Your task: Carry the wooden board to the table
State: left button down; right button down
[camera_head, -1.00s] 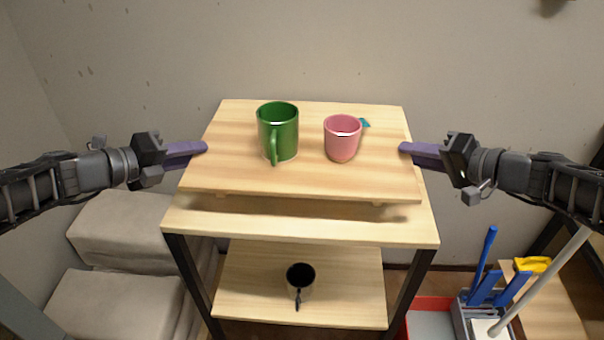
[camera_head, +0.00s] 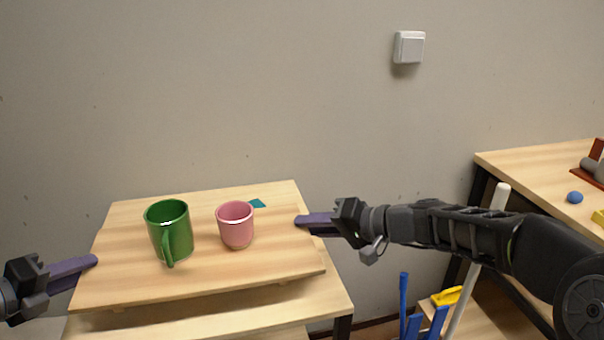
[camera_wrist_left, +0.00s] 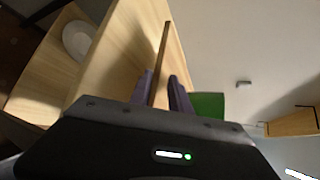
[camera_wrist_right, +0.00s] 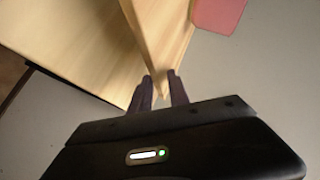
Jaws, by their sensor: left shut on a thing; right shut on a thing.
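The wooden board (camera_head: 205,268) is a pale plank held level a little above a wooden shelf unit. A green mug (camera_head: 168,231) and a pink cup (camera_head: 235,225) stand upright on it, with a small teal piece (camera_head: 257,203) near its far edge. My left gripper (camera_head: 92,262) is shut on the board's left edge; the left wrist view shows the board edge-on between its fingers (camera_wrist_left: 160,90). My right gripper (camera_head: 302,221) is shut on the board's right edge, which also shows between the fingers in the right wrist view (camera_wrist_right: 160,90).
The shelf unit's top (camera_head: 250,318) lies just under the board. A wooden table (camera_head: 535,172) stands at the right with a blue ball (camera_head: 575,197) and other items on it. Below it are a pale pole (camera_head: 500,195) and blue-handled tools (camera_head: 412,322). A wall stands behind.

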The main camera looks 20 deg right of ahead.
notch_tip(320, 180, up, 24)
jog(key=p, duration=2.3)
jog(key=shift+d, duration=0.15)
